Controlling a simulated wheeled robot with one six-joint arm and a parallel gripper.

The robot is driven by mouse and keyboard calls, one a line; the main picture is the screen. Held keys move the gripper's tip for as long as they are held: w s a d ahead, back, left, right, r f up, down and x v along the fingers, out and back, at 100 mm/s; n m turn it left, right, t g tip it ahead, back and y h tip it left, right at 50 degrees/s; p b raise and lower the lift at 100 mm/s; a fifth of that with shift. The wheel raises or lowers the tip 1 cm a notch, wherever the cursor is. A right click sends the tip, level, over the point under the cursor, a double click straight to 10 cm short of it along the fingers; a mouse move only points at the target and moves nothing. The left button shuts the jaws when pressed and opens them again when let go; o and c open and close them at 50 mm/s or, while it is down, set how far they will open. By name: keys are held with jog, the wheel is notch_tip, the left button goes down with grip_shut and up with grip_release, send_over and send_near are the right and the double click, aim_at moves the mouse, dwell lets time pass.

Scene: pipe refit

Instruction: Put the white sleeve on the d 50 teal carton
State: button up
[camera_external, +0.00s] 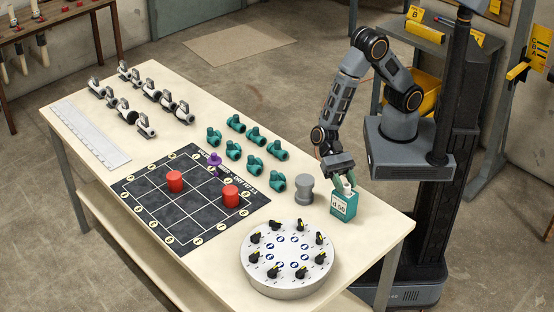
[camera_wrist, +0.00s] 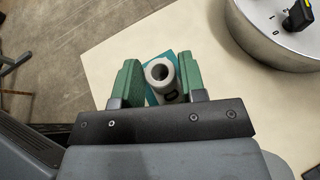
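The d 50 teal carton (camera_external: 342,211) stands upright near the table's right edge, its labelled face toward the external camera. The white sleeve (camera_wrist: 161,72) is a short hollow tube, seen from above in the wrist view over the carton's teal top (camera_wrist: 149,97). My gripper (camera_external: 345,183) points down at the carton, its green fingers on either side of the sleeve. In the wrist view, narrow gaps show between the sleeve and the fingers of my gripper (camera_wrist: 160,80), so it looks slightly open. The contact under the sleeve is hidden.
A grey spool-shaped piece (camera_external: 304,190) stands just left of the carton. A round dial drum (camera_external: 287,285) is in front. Teal fittings (camera_external: 254,164), a black grid mat (camera_external: 185,212) with red cylinders (camera_external: 230,196) and white valves lie further left.

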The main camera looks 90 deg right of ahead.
jog(key=o, duration=0.3)
jog(key=v, duration=1.2)
jog(key=s+d+r+n+t+h, duration=0.1)
jog(key=d+r+n+t+h, duration=0.2)
jog(key=d, duration=0.5)
jog(key=s+d+r+n+t+h, duration=0.1)
jog(key=d+r+n+t+h, duration=0.2)
jog(key=d, duration=0.5)
jog(key=s+d+r+n+t+h, duration=0.1)
jog(key=d+r+n+t+h, duration=0.2)
jog(key=d+n+h, duration=0.3)
jog(key=shift+d+r+n+b, duration=0.35)
jog(key=shift+d+r+n, duration=0.5)
jog(key=shift+d, duration=0.7)
